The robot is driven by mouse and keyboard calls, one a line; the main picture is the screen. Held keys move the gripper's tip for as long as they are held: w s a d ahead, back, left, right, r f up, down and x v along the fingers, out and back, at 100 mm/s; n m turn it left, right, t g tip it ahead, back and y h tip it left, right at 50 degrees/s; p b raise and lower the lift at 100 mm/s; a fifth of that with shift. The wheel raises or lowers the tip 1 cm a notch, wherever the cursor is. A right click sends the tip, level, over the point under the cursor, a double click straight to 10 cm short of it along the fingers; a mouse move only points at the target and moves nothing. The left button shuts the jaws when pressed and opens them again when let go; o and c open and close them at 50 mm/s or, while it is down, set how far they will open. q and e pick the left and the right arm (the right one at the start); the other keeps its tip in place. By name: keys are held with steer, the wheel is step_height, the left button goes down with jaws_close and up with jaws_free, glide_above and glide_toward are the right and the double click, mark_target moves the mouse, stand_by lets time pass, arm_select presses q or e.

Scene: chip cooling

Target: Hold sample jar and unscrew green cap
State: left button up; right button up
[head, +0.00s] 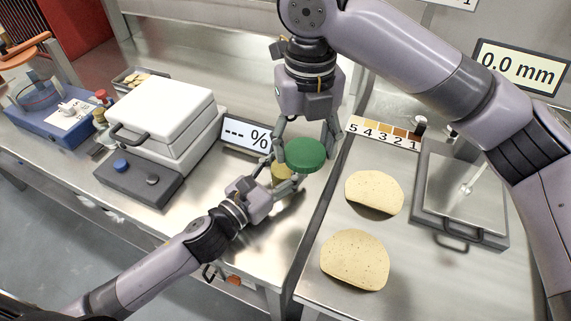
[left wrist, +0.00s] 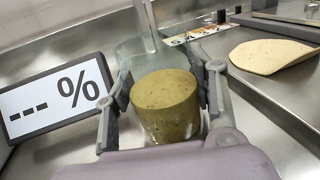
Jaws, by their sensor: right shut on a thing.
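The green cap (head: 305,153) is in my right gripper (head: 304,150), whose fingers reach down around it from above. The sample jar (head: 281,174) is below and to the left of the cap in the head view, partly hidden by the fingers and cap. In the left wrist view, the jar's yellow-green contents (left wrist: 166,105) show inside clear walls, with no green cap in sight. My left gripper (head: 280,184) has its fingers on both sides of the jar; its fingers also show in the left wrist view (left wrist: 163,108).
A "--- %" display (head: 246,135) stands just left of the jar. A white press-like device (head: 163,120) is farther left. Two flat round chips (head: 374,192) (head: 354,260) lie on the right-hand tray, near a glass-topped device (head: 462,190). A "0.0 mm" display (head: 520,67) is at the back right.

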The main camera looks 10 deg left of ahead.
mark_target(303, 150)
arm_select(q)
steer(key=shift+o, duration=1.2)
arm_select(e)
steer(key=shift+w, duration=0.1)
arm_select(q)
steer(key=shift+o, duration=0.2)
steer(key=shift+r, duration=0.1)
steer(key=shift+a+r, duration=0.1)
arm_select(e)
steer(key=shift+r, duration=0.1)
arm_select(q)
steer(key=b+v, duration=0.2)
steer(key=v, duration=0.8)
steer(key=shift+s+b, duration=0.2)
steer(key=shift+b, duration=0.2)
arm_select(e)
step_height(303, 150, down, 3)
steer(key=shift+r, duration=0.1)
arm_select(q)
steer(key=shift+s+a, duration=0.3)
steer(key=shift+s, duration=0.35)
arm_select(e)
steer(key=shift+f, duration=0.25)
arm_select(q)
steer(key=shift+s+a, duration=0.1)
steer(key=shift+s, duration=0.05)
